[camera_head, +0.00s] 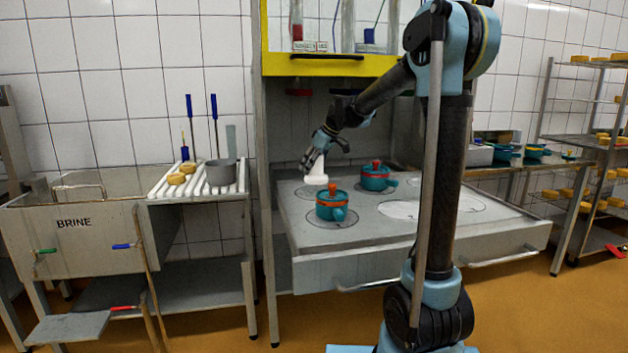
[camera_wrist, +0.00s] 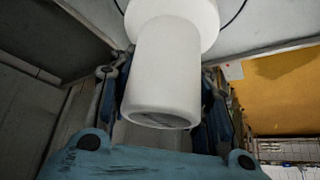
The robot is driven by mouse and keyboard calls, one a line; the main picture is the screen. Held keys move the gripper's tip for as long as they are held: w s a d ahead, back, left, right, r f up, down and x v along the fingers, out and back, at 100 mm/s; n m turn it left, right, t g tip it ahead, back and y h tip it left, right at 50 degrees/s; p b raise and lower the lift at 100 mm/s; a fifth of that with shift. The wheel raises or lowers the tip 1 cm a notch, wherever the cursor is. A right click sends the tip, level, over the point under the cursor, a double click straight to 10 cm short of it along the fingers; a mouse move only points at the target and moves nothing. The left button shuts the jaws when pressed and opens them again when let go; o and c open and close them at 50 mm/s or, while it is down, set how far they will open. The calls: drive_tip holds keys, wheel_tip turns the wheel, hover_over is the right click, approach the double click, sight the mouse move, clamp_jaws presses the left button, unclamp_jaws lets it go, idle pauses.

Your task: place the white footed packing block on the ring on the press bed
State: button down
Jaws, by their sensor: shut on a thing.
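The white footed packing block (camera_head: 316,178) is held in my gripper (camera_head: 318,153) over the left rear part of the press bed (camera_head: 370,234), with its wide foot down. In the wrist view the block (camera_wrist: 165,70) shows its narrow stem between my gripper's fingers (camera_wrist: 165,95) and its wider foot beyond. A thin dark circle line (camera_wrist: 236,14) shows on the bed around the foot. I cannot tell whether the foot touches the bed. I cannot clearly make out which mark or part is the ring.
A teal mould with an orange band (camera_head: 331,206) stands just in front of the block, and another teal mould (camera_head: 376,178) stands to its right. A pale disc (camera_head: 405,209) lies on the bed's right. The yellow-edged cabinet (camera_head: 330,66) hangs above.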

sight(322, 156)
drive_tip(key=shift+f, duration=2.15)
drive_tip(key=shift+f, duration=0.1)
drive_tip(key=c, duration=0.8)
unclamp_jaws()
drive_tip(key=shift+c, duration=0.2)
drive_tip(key=v, duration=1.2)
drive_tip(key=shift+w, duration=0.1)
